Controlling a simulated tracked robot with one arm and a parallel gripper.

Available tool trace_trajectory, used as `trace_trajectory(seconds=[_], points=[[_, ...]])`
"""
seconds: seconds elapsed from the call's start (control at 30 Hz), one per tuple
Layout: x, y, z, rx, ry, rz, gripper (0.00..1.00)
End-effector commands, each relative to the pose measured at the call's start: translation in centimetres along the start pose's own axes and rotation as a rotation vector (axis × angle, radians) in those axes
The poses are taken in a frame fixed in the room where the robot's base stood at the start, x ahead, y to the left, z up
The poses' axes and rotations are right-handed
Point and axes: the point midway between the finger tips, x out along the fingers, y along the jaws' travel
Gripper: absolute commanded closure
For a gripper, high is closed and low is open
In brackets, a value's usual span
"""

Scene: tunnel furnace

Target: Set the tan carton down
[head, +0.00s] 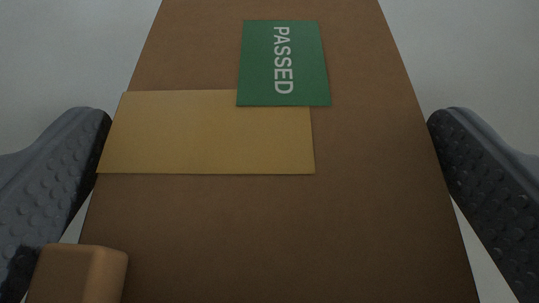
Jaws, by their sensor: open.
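The tan carton (280,230) fills the middle of the head view, a brown face running from the top edge to the bottom. A green label reading "PASSED" (284,63) and a yellow-tan strip (205,132) are on this face. My gripper (271,150) is open, with one dark studded finger on each side of the carton. The fingertips lie close to the carton's left and right edges; I cannot tell whether they touch it. The carton's underside and what it rests on are hidden.
A small orange-brown block-like piece (78,274) shows at the bottom left, overlapping the carton's near left corner in the picture. A plain pale grey surface (480,50) surrounds the carton, with nothing else visible on it.

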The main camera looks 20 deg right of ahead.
Motion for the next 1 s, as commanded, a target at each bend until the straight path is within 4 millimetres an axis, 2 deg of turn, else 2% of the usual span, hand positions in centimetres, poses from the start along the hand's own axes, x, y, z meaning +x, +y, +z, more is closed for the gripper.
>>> trace_trajectory(seconds=[0.17, 0.4, 0.6, 0.8, 1.0], points=[[-1.7, 0.1, -0.2, 0.004, -0.004, 0.001, 0.0], [-6.5, 0.1, -0.4, 0.007, -0.002, 0.002, 0.0], [-9.8, 0.1, -0.3, 0.006, -0.003, 0.002, 0.0], [-11.5, 0.1, -0.2, 0.002, 0.001, 0.001, 0.0], [-12.1, 0.1, -0.1, 0.0, 0.001, 0.001, 0.0]])
